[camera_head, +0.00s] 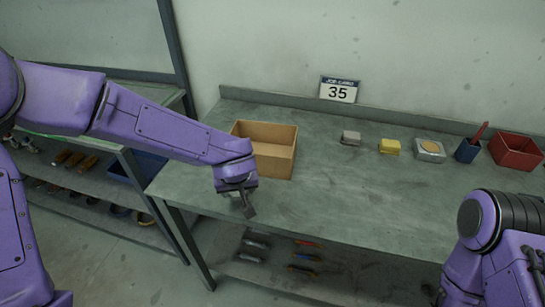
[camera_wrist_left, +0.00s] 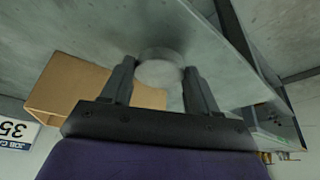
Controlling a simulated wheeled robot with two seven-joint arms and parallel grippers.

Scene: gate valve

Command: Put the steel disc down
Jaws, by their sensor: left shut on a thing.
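The steel disc (camera_wrist_left: 160,72) is a round grey piece between the two fingers of my left gripper (camera_wrist_left: 158,88) in the left wrist view. My left gripper is shut on it. In the head view my left gripper (camera_head: 243,205) points down over the front left part of the workbench (camera_head: 330,205), in front of the cardboard box. I cannot make out the disc there, and I cannot tell whether it touches the bench top. My right arm shows at the lower right, but its fingers are not in view.
An open cardboard box (camera_head: 268,148) stands behind my left gripper. A grey block (camera_head: 351,138), a yellow block (camera_head: 389,147), a metal tin (camera_head: 430,151), a blue cup (camera_head: 467,151) and a red bin (camera_head: 515,150) line the back right. The bench's middle is clear.

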